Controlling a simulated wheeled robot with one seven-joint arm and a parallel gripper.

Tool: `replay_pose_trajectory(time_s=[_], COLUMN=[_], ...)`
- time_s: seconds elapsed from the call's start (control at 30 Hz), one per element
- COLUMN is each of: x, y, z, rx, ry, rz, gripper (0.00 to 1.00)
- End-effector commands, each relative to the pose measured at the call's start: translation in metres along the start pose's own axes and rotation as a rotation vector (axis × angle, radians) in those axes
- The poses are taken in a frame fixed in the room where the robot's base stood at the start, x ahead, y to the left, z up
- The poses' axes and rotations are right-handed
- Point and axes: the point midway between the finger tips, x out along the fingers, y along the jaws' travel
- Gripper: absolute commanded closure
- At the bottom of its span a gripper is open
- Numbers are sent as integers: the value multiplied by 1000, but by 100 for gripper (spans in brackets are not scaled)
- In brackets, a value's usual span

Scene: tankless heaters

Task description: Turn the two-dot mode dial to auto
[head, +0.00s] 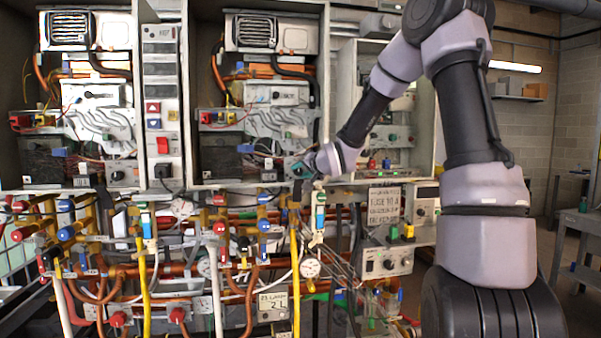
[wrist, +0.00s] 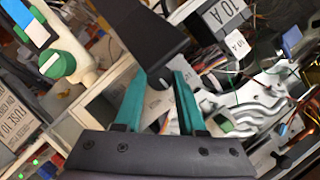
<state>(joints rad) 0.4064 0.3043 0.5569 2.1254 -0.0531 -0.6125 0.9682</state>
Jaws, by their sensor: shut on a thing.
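My gripper (wrist: 162,78) has two teal fingers, closed around a dark tapered part (wrist: 145,38) in the wrist view. This part looks like a black dial or knob; its dots and mode marks cannot be read, and the fingers cover its lower end. In the head view my gripper (head: 303,171) is at the lower right edge of the middle heater cabinet (head: 192,95). Which dial bears two dots cannot be told in either view.
A green-knobbed valve (wrist: 57,64) on a pale pipe is left of the fingers in the wrist view. White moulded ducting (wrist: 262,100) and wires lie to the right. In the head view, pipes, a gauge (head: 310,268) and a control box (head: 386,262) crowd the space below my gripper.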

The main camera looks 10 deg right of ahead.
Motion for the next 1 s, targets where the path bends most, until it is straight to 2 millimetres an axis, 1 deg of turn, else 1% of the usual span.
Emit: replay_pose_trajectory(time_s=[0.23, 0.27, 0.3, 0.33, 0.63, 0.73, 0.87, 1.0], x=[0, 0, 0, 0, -1, -6, -26, -54], y=[1, 1, 1, 1, 0, 0, 1, 0], z=[0, 0, 0, 0, 0, -1, -2, -2], rx=[1, 1, 1, 0, 0, -1, -2, -4], ry=[0, 0, 0, 0, 1, 2, 4, 4], rz=[2, 2, 2, 2, 1, 1, 3, 2], gripper=[100, 53, 38, 31, 31, 31, 31, 31])
